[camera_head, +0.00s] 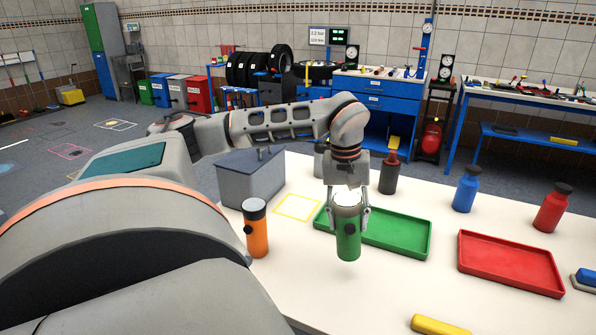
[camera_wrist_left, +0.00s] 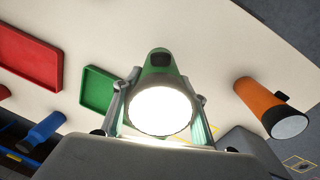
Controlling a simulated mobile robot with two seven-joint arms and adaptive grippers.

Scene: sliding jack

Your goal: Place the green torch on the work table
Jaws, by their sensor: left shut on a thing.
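The green torch (camera_head: 348,238) is upright in my left gripper (camera_head: 348,208), whose fingers are shut on its upper part. It hangs over the white work table (camera_head: 305,295), in front of the near edge of the green tray. Whether its base touches the table is hard to tell. In the left wrist view the torch's bright lens (camera_wrist_left: 160,110) faces the camera between the two fingers, with its green body behind. My right gripper is not in view.
An orange torch (camera_head: 256,232) stands left of the green one. A green tray (camera_head: 408,250) lies behind it and a red tray (camera_head: 510,262) to the right. A grey box (camera_head: 248,185), dark bottle (camera_head: 389,175), blue bottle (camera_head: 466,190) and red bottle (camera_head: 552,208) stand farther back. The front middle is clear.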

